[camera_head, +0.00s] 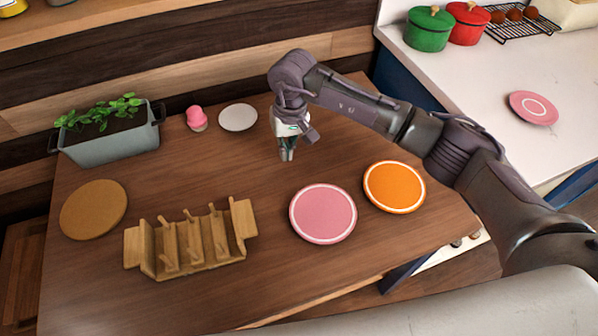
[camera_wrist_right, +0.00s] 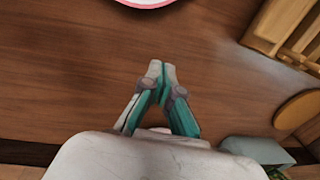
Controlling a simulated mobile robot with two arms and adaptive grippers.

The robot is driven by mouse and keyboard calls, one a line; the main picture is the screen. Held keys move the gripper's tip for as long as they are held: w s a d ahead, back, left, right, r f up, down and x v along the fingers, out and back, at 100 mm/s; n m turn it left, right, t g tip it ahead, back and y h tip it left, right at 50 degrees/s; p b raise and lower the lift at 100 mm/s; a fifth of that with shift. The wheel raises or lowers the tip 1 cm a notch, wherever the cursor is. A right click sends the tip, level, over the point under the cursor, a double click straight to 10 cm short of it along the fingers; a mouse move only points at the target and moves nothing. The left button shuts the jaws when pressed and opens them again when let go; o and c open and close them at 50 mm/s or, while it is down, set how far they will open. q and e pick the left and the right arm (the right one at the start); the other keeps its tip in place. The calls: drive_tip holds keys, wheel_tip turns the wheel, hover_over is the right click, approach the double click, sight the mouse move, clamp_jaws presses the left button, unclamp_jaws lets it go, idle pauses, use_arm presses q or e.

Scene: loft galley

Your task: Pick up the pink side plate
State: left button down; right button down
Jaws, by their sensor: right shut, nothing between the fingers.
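A pink plate (camera_head: 323,213) with a white ring near its rim lies flat on the wooden table, right of the middle. A smaller pink plate (camera_head: 534,107) with a white ring lies on the white counter at the right. My right gripper (camera_head: 287,157) is over the table, behind the larger pink plate and apart from it. Its fingers are shut and empty. In the right wrist view the fingertips (camera_wrist_right: 162,66) are together, and an edge of the pink plate (camera_wrist_right: 148,2) shows at the top. My left gripper is not in view.
An orange plate (camera_head: 394,187) lies right of the larger pink plate. A wooden rack (camera_head: 190,243), a round cork mat (camera_head: 93,209), a planter (camera_head: 112,137), a pink cupcake-like item (camera_head: 196,117) and a white plate (camera_head: 238,117) are on the table. Pots (camera_head: 429,29) stand on the counter.

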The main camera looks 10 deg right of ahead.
sight(301, 189)
drive_tip(key=shift+h, duration=0.5)
drive_tip(key=f, duration=0.3)
drive_tip(key=d+f+p, duration=0.1)
drive_tip(key=f, duration=0.2)
drive_tip(key=d+f+p, duration=0.1)
drive_tip(key=f, duration=0.1)
drive_tip(key=shift+w+f, duration=0.25)
drive_tip(key=shift+f, duration=0.15)
drive_tip(key=s+p, duration=0.2)
drive_tip(key=shift+s+d+f, duration=0.15)
drive_tip(key=shift+s+d, duration=0.15)
drive_tip(key=shift+s, duration=0.1)
drive_tip(key=shift+s+d, duration=0.15)
drive_tip(key=shift+s, duration=0.35)
drive_tip(key=shift+f, duration=0.1)
